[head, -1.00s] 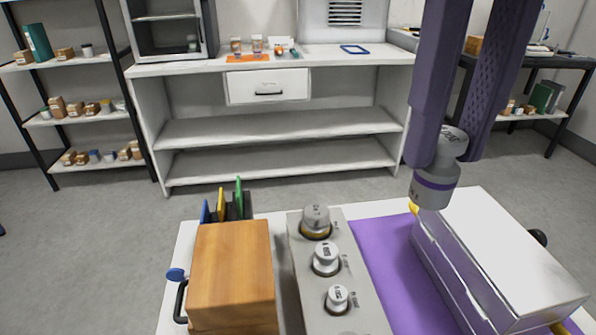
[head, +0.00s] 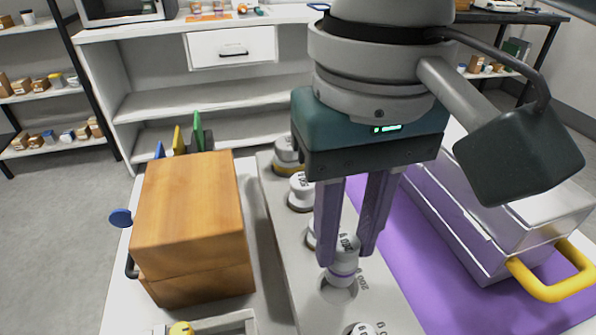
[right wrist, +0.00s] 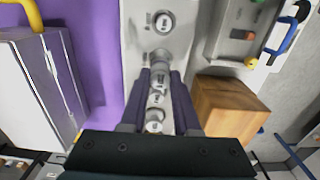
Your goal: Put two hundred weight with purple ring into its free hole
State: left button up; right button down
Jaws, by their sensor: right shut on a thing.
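My right gripper (head: 345,262) points down with its purple fingers shut on the grey weight with the purple ring (head: 343,270). The weight is upright, its lower end at a round hole (head: 338,292) in the long grey weight block (head: 385,290). I cannot tell whether its base is inside the hole or just above it. In the right wrist view the held weight (right wrist: 160,68) sits between the fingertips beside the dark hole edge. Other weights stand in the block: two behind (head: 287,152) (head: 302,188), one partly hidden by a finger (head: 312,236), one in front (head: 362,329). My left gripper is out of view.
A wooden box (head: 190,215) stands left of the block. A purple mat (head: 405,245) and a silver case (head: 490,225) with a yellow handle (head: 555,275) lie to the right. Blue, yellow and green upright pieces (head: 197,132) stand behind the box. A tray (head: 225,322) is at the front left.

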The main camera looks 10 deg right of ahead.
aim_at(346, 243)
notch_tip(346, 243, down, 4)
jog(key=shift+r+b, duration=0.1)
jog(key=shift+b, duration=0.45)
jog(key=shift+f, duration=0.2)
jog(key=shift+f, duration=0.1)
jog(key=c, duration=0.6)
grip_release()
jog(key=shift+c, duration=0.2)
notch_tip(346, 243, up, 11)
jog(key=p, duration=0.3)
jog(key=shift+r, duration=0.6)
